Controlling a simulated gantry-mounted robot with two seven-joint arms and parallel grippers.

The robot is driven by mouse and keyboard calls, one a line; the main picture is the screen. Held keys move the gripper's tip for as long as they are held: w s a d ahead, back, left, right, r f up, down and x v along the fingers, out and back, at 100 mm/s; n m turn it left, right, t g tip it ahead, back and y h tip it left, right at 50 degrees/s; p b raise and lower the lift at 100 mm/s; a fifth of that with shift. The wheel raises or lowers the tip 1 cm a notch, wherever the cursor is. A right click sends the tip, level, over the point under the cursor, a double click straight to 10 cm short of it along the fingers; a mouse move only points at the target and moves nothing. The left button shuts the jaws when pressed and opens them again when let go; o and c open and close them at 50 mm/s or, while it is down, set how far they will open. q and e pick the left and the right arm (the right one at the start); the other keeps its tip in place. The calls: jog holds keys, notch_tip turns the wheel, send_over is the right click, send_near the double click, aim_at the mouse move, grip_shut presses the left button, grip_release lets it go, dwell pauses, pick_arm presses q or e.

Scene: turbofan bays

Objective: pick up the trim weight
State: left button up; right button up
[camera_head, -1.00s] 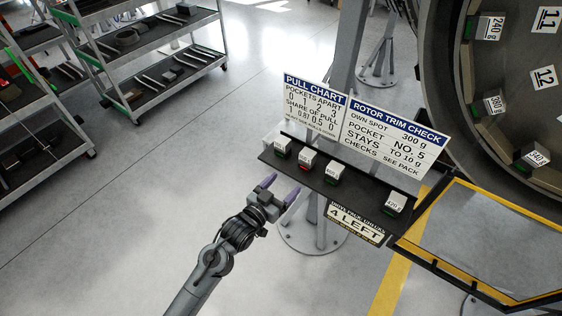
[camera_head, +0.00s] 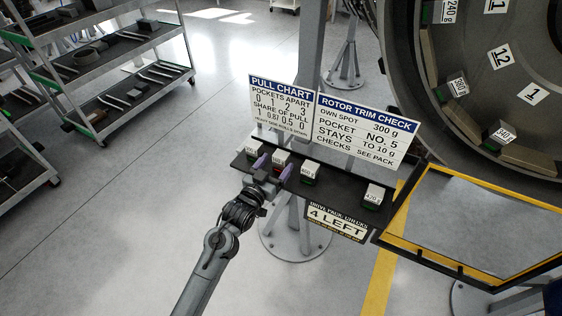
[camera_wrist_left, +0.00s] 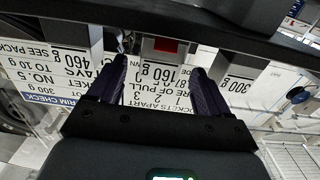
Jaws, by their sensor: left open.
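Several trim weights, pale blocks with mass labels, stand in a row on a black shelf (camera_head: 343,187). The one with a red mark (camera_head: 280,159) reads 160 g in the left wrist view (camera_wrist_left: 162,72). My left gripper (camera_head: 272,166) is open at the shelf's front edge, its purple fingers either side of that weight in the picture; I cannot tell whether they touch it. On either side are the 300 g weight (camera_wrist_left: 240,68) and the 460 g weight (camera_head: 309,173). A 420 g weight (camera_head: 374,196) stands farther right. My right gripper is not in view.
A pull chart sign (camera_head: 282,103) and a rotor trim check sign (camera_head: 366,132) stand behind the weights. A yellow-edged frame (camera_head: 470,225) is at right, below the large rotor ring (camera_head: 500,110). Shelving carts (camera_head: 110,60) stand at back left. The floor at left is clear.

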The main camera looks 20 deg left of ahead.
aim_at(278, 161)
pick_arm(q)
jog(key=w, duration=0.4)
jog(key=shift+d, duration=0.3)
jog(key=c, duration=1.1)
